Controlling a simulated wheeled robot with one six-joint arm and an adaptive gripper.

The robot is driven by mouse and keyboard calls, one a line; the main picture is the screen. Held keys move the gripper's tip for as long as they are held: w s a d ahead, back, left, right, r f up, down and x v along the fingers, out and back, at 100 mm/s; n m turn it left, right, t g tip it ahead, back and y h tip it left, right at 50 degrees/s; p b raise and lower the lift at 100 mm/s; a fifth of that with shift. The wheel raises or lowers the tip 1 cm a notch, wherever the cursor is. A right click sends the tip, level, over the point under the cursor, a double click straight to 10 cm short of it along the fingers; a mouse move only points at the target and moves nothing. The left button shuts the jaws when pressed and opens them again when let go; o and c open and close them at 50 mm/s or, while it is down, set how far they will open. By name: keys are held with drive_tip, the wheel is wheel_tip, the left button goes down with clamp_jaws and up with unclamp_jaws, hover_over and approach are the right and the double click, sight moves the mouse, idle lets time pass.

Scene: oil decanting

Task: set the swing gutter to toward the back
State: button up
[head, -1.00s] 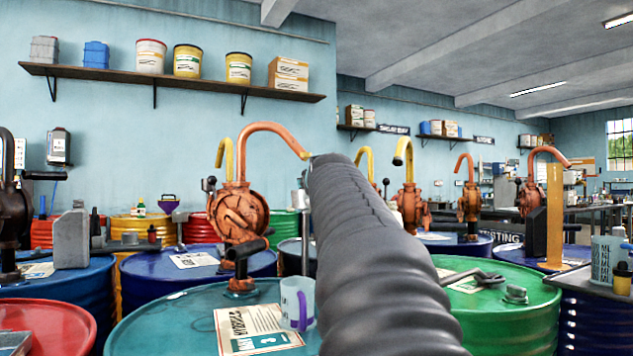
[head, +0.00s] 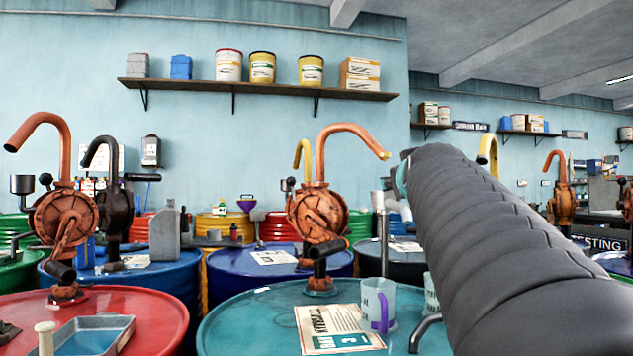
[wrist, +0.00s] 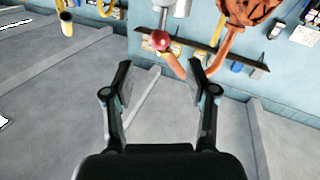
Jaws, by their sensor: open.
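My gripper (wrist: 160,68) shows in the wrist view, with its two dark fingers spread and nothing between them. A red ball knob (wrist: 160,41) on a grey metal part (wrist: 166,14) is just beyond the fingertips, apart from them. This may be the swing gutter's handle, but I cannot tell its direction. In the head view, a grey upright post (head: 384,240) stands by the teal drum (head: 250,318), left of my arm.
A copper pump (head: 318,212) with a curved orange spout stands left of my arm. Another copper pump (head: 66,215) is at far left. A blue tray (head: 88,338) rests on the red drum (head: 165,315).

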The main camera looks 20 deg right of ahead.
drive_tip(key=shift+v, duration=1.05)
